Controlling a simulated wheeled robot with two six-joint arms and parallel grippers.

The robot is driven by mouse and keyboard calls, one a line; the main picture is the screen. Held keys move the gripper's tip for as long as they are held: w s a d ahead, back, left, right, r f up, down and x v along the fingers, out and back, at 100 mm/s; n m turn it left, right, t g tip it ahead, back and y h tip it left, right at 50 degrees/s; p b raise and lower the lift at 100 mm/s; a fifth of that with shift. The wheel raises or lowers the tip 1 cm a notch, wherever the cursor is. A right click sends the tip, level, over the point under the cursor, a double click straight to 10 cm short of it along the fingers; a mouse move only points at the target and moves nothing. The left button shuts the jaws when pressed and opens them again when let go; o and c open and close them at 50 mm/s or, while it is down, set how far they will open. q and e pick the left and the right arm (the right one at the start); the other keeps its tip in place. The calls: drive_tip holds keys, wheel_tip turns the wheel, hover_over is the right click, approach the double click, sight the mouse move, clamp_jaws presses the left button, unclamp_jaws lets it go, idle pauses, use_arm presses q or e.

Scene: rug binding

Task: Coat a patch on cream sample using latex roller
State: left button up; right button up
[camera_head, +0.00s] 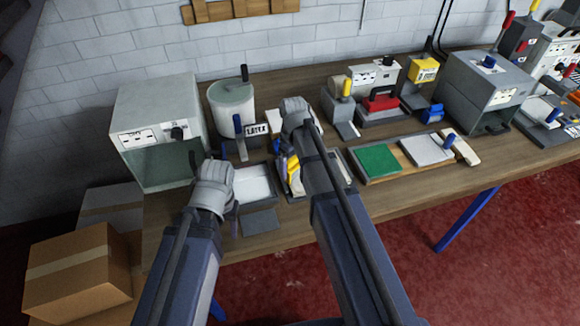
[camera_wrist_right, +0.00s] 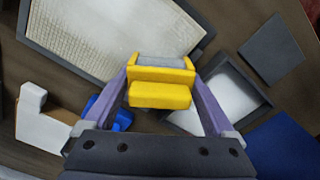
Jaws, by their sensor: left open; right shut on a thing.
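My right gripper (camera_wrist_right: 162,76) is shut on a roller with a yellow body (camera_wrist_right: 160,94) and a grey cylinder (camera_wrist_right: 163,61). The cream sample (camera_wrist_right: 105,35) is a textured sheet in a dark frame. In the right wrist view the roller overlaps the frame's near edge; I cannot tell if it touches. In the head view the yellow roller (camera_head: 293,168) shows beside my right arm, which hides much of the framed sample. A dark-rimmed tray (camera_head: 257,182) with a white bottom lies to its left. My left gripper (camera_head: 234,198) is open and empty by that tray's left side.
A grey bucket (camera_head: 232,103) and a LATEX label (camera_head: 257,130) stand behind the tray. A grey cabinet (camera_head: 160,130) is at left. A dark flat square (camera_head: 259,221) lies near the front edge. A green panel (camera_head: 379,160) lies to the right.

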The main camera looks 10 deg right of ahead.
drive_tip(key=shift+d, duration=1.35)
drive_tip(key=shift+d, duration=0.1)
drive_tip(key=shift+w+d, duration=0.1)
drive_tip(key=shift+d, duration=1.55)
drive_tip(key=shift+w+d+r, duration=0.1)
drive_tip(key=shift+d, duration=1.7)
drive_tip(key=shift+d, duration=0.1)
drive_tip(key=shift+w+d, duration=0.1)
drive_tip(key=shift+d, duration=3.35)
drive_tip(key=shift+w, duration=0.1)
